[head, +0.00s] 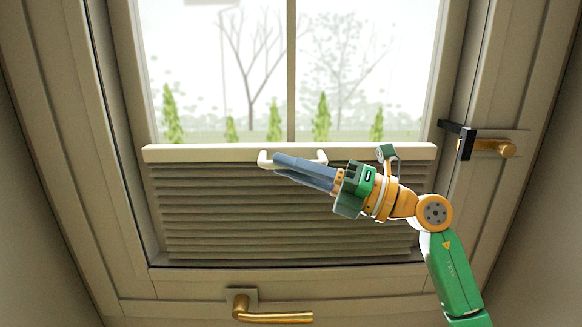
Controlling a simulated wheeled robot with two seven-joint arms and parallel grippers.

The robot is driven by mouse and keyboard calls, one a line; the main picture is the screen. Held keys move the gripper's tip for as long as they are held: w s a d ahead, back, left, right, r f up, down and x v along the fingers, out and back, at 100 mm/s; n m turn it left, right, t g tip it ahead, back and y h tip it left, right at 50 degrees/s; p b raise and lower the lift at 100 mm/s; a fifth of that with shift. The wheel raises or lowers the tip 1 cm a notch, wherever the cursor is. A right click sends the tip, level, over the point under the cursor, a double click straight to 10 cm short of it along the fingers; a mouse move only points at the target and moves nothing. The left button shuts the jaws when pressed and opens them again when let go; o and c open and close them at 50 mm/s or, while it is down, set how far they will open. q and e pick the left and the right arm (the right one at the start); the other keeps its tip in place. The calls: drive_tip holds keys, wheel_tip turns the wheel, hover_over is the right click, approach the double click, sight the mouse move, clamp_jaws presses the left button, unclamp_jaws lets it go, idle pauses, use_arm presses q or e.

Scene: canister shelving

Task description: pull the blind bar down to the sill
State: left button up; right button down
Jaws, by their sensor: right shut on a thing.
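The cream blind bar (380,152) runs level across the window, at the lower edge of the clear glass. A small white handle (264,160) stands out from its middle. My right gripper (279,162) comes in from the right and is shut on this handle. Its blue-grey fingers cover part of the handle. Grey-brown blind slats (210,215) are stacked below the bar, down to the sill (290,275) at the bottom of the frame. My left gripper is not in view.
A brass handle (275,317) is on the lower window frame, below the blind. A black catch (462,138) with a brass knob (497,147) is on the right frame. My right arm crosses in front of the slats' right part. The left side is clear.

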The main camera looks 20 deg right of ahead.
wheel_tip(320, 180, down, 23)
drive_tip(key=b, duration=1.7)
drive_tip(key=shift+f, duration=0.15)
drive_tip(key=shift+d, duration=0.1)
drive_tip(key=c, duration=1.1)
unclamp_jaws()
drive_tip(key=shift+w, duration=0.1)
drive_tip(key=shift+o, duration=1.3)
drive_tip(key=shift+w+d+f, duration=0.1)
drive_tip(key=shift+w+f, duration=0.05)
drive_tip(key=shift+w, duration=0.1)
drive_tip(key=shift+s, duration=0.1)
